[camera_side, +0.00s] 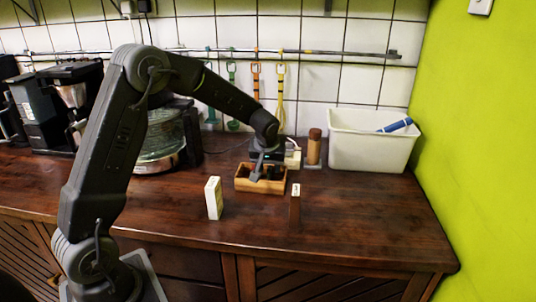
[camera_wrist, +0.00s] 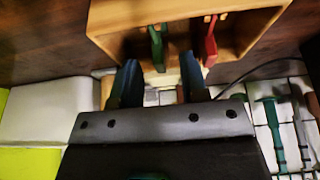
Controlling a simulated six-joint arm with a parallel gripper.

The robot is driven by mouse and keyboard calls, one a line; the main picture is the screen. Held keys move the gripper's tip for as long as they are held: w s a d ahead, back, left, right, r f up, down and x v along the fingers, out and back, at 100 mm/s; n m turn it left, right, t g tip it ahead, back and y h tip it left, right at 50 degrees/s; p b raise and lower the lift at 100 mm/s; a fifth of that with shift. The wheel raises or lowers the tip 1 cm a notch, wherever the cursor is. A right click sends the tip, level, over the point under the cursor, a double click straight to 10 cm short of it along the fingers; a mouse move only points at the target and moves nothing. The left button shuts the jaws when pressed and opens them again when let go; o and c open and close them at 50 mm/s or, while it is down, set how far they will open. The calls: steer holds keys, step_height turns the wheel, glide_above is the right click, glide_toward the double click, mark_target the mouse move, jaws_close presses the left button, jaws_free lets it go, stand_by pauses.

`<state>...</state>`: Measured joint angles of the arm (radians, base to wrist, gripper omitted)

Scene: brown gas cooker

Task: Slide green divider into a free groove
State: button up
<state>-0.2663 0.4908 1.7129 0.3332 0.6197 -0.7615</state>
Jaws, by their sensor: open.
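The wooden box (camera_side: 262,187) sits on the counter; its open inside shows in the wrist view (camera_wrist: 118,20). The green divider (camera_wrist: 158,46) stands upright in it. A red divider (camera_wrist: 209,42) stands to its right in that view, with a gap between them. My gripper (camera_side: 262,170) is low over the box. In the wrist view its two blue fingers (camera_wrist: 158,66) are open, one on each side of the green divider, apart from it. The red divider lies just beyond the right finger. I cannot tell how deep the green divider sits in a groove.
A brown cylinder (camera_side: 313,150) and a white bin (camera_side: 372,143) are behind to the right. The front counter is mostly clear.

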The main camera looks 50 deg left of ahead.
mark_target(269, 167)
steer(key=shift+x, duration=2.15)
jaws_close()
jaws_free()
steer(key=shift+r, duration=0.15)
steer(key=v, duration=1.4)
steer(key=s+d+r+m+t+h, duration=0.1)
steer(key=s+d+r+m, duration=0.1)
steer(key=s+d+r, duration=0.3)
steer(key=s+d+r+m, duration=0.1)
steer(key=s+d+m, duration=0.15)
steer(key=s, duration=0.35)
steer(key=s+d+m+h, duration=0.1)
steer(key=s+d+m, duration=0.1)
steer(key=s, duration=0.5)
steer(key=s+d+f+m+t+h, duration=0.1)
steer(key=s+d+m, duration=0.1)
steer(key=s+d, duration=0.2)
steer(key=s, duration=0.3)
steer(key=shift+s+d, duration=0.25)
steer(key=shift+d, duration=0.05)
